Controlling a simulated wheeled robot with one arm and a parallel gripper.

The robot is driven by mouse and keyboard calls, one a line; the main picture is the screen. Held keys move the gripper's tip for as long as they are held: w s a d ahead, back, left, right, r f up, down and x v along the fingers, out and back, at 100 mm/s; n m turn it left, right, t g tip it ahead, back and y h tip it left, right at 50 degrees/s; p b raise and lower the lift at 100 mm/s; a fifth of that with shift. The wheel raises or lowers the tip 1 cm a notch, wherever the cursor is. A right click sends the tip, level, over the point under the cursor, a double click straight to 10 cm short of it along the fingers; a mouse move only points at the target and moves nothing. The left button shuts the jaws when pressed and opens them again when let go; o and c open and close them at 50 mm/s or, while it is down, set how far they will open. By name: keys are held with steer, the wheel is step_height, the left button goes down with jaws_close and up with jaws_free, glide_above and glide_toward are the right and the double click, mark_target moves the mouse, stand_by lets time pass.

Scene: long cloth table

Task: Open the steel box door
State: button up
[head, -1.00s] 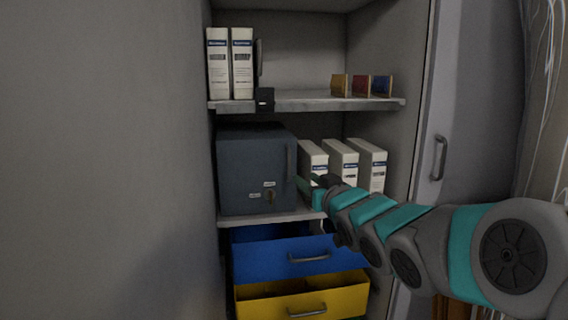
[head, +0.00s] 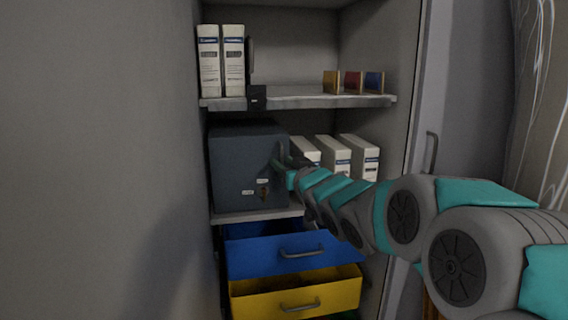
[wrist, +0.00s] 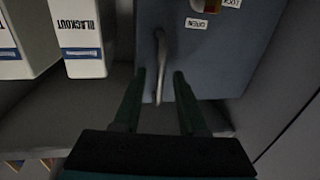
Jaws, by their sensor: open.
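The dark blue-grey steel box (head: 235,165) stands on the middle shelf of the cabinet, its door shut. It also shows in the wrist view (wrist: 215,60), with small labels and part of its lock. A grey bar handle (wrist: 161,50) runs along the door's edge. My gripper (wrist: 160,75) is open, its two green fingers on either side of the handle's end. I cannot tell whether either finger touches it. In the head view my gripper (head: 284,165) is at the box's right front edge and partly hides the handle.
White binders (head: 335,152) stand right of the box, close to my arm. An open blue drawer (head: 270,259) and an open yellow drawer (head: 270,298) are below. The upper shelf (head: 310,101) holds more binders. A grey wall (head: 100,160) is at the left.

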steer(key=shift+c, duration=0.3)
jaws_close()
stand_by(1.1)
